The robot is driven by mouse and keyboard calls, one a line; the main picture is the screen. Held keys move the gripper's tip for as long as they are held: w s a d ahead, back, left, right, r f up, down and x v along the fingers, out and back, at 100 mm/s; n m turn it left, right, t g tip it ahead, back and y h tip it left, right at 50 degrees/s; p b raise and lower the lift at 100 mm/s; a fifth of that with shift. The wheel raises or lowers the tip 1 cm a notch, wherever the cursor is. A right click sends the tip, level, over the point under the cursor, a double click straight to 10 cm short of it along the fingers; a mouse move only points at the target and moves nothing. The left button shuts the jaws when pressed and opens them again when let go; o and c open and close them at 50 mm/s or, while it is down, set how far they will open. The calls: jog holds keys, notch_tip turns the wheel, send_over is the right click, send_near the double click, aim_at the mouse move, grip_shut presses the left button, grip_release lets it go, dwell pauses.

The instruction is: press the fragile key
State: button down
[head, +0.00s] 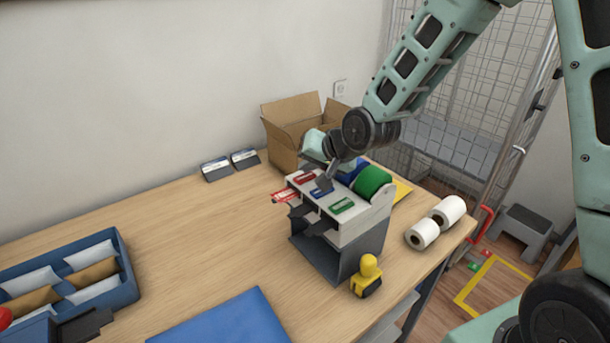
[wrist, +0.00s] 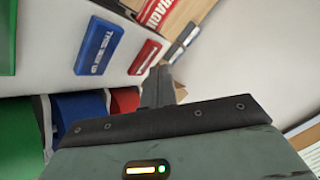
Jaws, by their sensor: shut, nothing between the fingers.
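A label dispenser (head: 350,229) on the counter has a red key (head: 304,178), a blue key (head: 319,192) and a green key (head: 342,206) on its top. In the wrist view the blue key (wrist: 99,45) reads "THIS WAY UP". The red key (wrist: 145,57) is beside it, its text too small to read. A red label reading "FRAGILE" (wrist: 157,11) sticks out of the dispenser past the red key; it also shows in the head view (head: 284,195). My gripper (head: 326,182) is shut and empty, over the dispenser's top near the red and blue keys. Contact cannot be told.
Green (head: 372,182) and blue rolls sit behind the keys. A yellow-and-black tool (head: 368,277) stands at the dispenser's near right, white rolls (head: 424,233) at its right. An open cardboard box (head: 285,150) is behind.

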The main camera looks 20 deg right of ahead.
aim_at(308, 179)
jog(key=shift+r, duration=0.1)
notch_tip(308, 179, up, 6)
jog(key=p, duration=0.5)
dwell(0.5)
jog(key=s+a+f+n+g+b, duration=0.1)
jog(key=s, duration=0.1)
jog(key=s+a+f+n+b, duration=0.1)
jog(key=s+a, duration=0.1)
jog(key=s, duration=0.1)
jog(key=s+a+f+n+g+b, duration=0.1)
jog(key=s+a, duration=0.1)
jog(key=s, duration=0.1)
jog(key=shift+s+a+f+n+g+b, duration=0.1)
jog(key=shift+a+n+g+b, duration=0.15)
jog(key=shift+n+g+b, duration=0.05)
jog(key=s+f+n+g+h+b, duration=0.1)
jog(key=s+n+g+b, duration=0.2)
jog(key=s, duration=0.9)
jog(key=s+a+f+n+g+h+b, duration=0.1)
jog(key=s+n, duration=0.4)
jog(key=s, duration=0.7)
jog(key=shift+f+g+h+b, duration=0.65)
jog(key=shift+g+b, duration=0.25)
jog(key=shift+b, duration=0.2)
